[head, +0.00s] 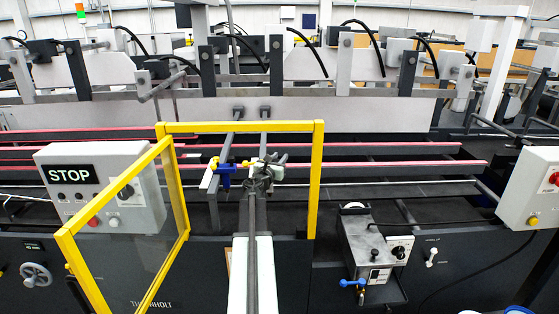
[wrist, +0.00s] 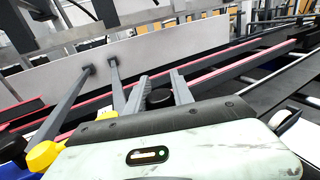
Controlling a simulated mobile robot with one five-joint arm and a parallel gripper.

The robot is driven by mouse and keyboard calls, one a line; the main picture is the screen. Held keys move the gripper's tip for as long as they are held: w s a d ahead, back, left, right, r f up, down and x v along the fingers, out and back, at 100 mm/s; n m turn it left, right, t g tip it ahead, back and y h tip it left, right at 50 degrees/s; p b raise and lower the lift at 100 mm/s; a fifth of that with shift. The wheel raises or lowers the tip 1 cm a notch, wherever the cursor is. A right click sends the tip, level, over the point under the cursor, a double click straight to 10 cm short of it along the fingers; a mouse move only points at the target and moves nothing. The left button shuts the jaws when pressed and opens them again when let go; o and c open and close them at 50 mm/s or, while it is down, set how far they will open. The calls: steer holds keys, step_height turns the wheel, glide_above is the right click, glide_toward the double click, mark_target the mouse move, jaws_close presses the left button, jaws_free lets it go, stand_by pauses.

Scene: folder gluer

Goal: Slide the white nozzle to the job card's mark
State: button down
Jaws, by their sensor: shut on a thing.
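My gripper (head: 268,162) reaches through the open yellow-framed guard to the rails. In the wrist view my gripper (wrist: 160,88) has its two grey fingers on either side of a round black knob (wrist: 159,98) and is shut on it. The white nozzle's body cannot be made out; my gripper and wrist hide what lies below the knob. A blue nozzle block (head: 224,176) with a yellow knob sits just left of my gripper. Its blue side also shows at the wrist view's left edge (wrist: 12,150). I cannot make out the job card or its mark.
The yellow guard frame (head: 313,180) stands close around my arm, with its clear door swung open at left. A STOP box (head: 100,190) is left of it. A grey glue unit (head: 372,250) stands right. Red belts (head: 400,165) run behind and right of the gripper.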

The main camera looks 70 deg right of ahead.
steer(key=shift+s, duration=0.15)
stand_by(0.7)
steer(key=shift+w+d, duration=0.2)
steer(key=shift+d, duration=0.4)
steer(key=c, duration=1.4)
jaws_free()
steer(key=shift+s, duration=0.1)
steer(key=shift+a, duration=0.1)
steer(key=a, duration=0.7)
steer(key=shift+w+a, duration=0.2)
steer(key=shift+a, duration=0.2)
